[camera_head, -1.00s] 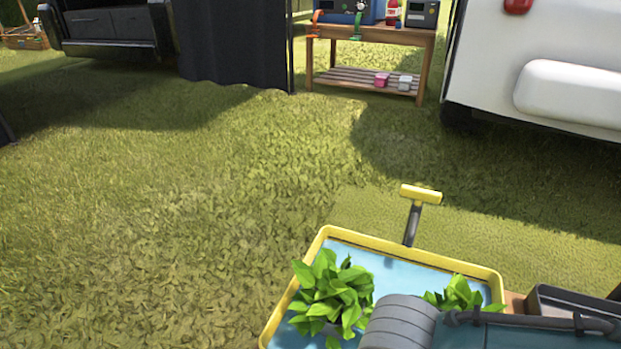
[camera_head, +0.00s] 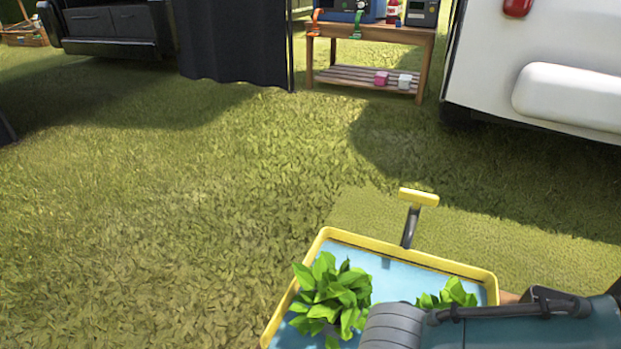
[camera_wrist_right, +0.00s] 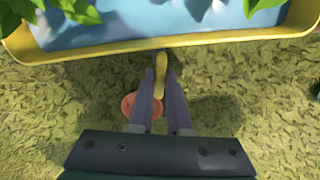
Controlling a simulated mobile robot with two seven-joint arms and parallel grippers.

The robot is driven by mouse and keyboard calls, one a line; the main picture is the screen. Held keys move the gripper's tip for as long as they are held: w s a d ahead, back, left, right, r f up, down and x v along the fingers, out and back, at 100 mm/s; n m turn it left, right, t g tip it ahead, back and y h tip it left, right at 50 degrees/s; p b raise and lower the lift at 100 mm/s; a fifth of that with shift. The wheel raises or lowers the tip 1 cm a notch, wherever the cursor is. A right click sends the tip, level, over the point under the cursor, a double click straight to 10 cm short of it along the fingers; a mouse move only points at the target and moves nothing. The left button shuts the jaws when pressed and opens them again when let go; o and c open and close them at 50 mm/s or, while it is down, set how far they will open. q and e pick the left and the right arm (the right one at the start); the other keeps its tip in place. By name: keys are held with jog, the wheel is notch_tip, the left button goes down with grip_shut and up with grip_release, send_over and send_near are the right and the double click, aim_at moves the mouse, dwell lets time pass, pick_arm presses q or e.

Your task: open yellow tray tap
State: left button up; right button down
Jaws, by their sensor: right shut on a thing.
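The yellow tray (camera_head: 420,258) has a yellow rim and a pale blue inside, and stands at the lower right in the head view. Its rim also crosses the top of the right wrist view (camera_wrist_right: 200,43). A small yellow tap handle (camera_wrist_right: 161,66) sticks out just below that rim. My right gripper (camera_wrist_right: 160,75) is shut on the tap handle, one finger on each side. The tap's body is mostly hidden by the fingers. The head view shows my right arm, but not its gripper. My left gripper is in neither view.
Leafy green plants (camera_head: 334,290) stand in the tray. A yellow T-shaped handle (camera_head: 419,197) on a dark stem rises behind it. A round orange thing (camera_wrist_right: 141,108) lies below my fingers, partly hidden. Open grass is to the left; a wooden table (camera_head: 368,60) stands far back.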

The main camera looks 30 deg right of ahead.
jog(key=shift+n, duration=1.1)
jog(key=c, duration=0.9)
grip_release()
jog(key=shift+o, duration=0.2)
notch_tip(320, 180, up, 10)
jog(key=p, duration=0.8)
jog(key=shift+p, duration=0.3)
jog(key=shift+f, duration=0.1)
